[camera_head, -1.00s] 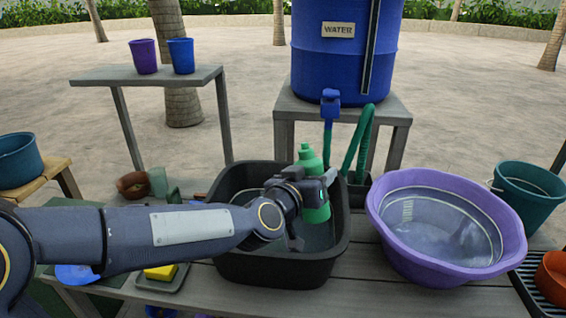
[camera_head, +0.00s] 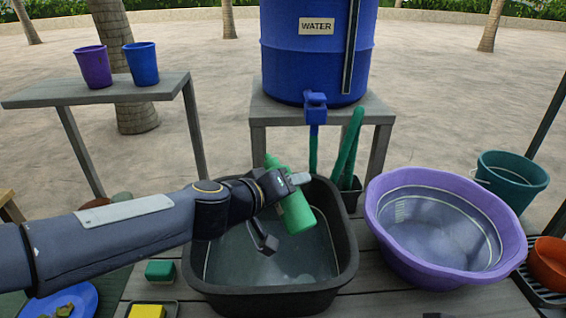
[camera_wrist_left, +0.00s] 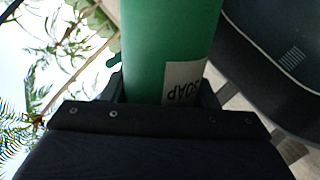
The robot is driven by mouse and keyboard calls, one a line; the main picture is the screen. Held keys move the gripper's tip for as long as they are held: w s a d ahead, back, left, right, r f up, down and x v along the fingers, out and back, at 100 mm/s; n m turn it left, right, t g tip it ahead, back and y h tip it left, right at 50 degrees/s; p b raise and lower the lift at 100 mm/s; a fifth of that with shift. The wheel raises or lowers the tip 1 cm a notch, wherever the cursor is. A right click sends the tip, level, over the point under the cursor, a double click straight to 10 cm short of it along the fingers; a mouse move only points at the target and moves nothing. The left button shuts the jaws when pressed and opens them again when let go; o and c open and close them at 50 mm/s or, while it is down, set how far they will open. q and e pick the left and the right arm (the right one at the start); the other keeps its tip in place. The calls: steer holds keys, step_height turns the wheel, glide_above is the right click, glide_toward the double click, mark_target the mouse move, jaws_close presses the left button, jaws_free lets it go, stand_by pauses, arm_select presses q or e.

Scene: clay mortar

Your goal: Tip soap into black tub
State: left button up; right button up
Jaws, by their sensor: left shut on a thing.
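The green soap bottle (camera_head: 298,214) is in my left gripper (camera_head: 294,183), over the black tub (camera_head: 272,294). The bottle is tilted, its narrow top leaning to the upper left and its base to the lower right. In the left wrist view the green bottle (camera_wrist_left: 150,45) fills the jaws, with part of a white SOAP label showing. The black tub stands on the slatted table and has a greyish surface with a pale line inside. I see no soap flowing from the bottle. My right gripper is not in view.
A purple basin (camera_head: 381,240) stands close right of the tub. A blue water barrel (camera_head: 300,60) with a tap (camera_head: 316,100) and green hose (camera_head: 348,148) is behind. A green block (camera_head: 160,270) and yellow sponge (camera_head: 147,311) lie left. An orange pot (camera_head: 550,265) is far right.

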arm_select(q)
steer(key=f+n, duration=0.1)
steer(key=s+f+g+p, duration=0.1)
steer(key=d+n+g+p, duration=0.1)
steer(key=shift+s+f+n+h, duration=0.25)
steer(key=shift+f+n+h, duration=0.05)
steer(key=shift+f, duration=0.1)
steer(key=n+g+p, duration=0.1)
steer(key=p, duration=0.2)
steer(key=n+g+h+p, duration=0.1)
steer(key=n+p, duration=0.1)
steer(key=p, duration=0.2)
steer(key=shift+s+f+n+g+h, duration=0.15)
steer(key=shift+f+n+g+h, duration=0.15)
steer(key=shift+f+g, duration=0.1)
steer(key=shift+f+n+g+h+p, duration=0.25)
steer(key=shift+n+g+p, duration=0.2)
steer(key=shift+p, duration=0.25)
steer(key=shift+d+f+n+h+p, duration=0.1)
steer(key=shift+f+n+h+p, duration=0.05)
steer(key=shift+n+h+p, duration=0.15)
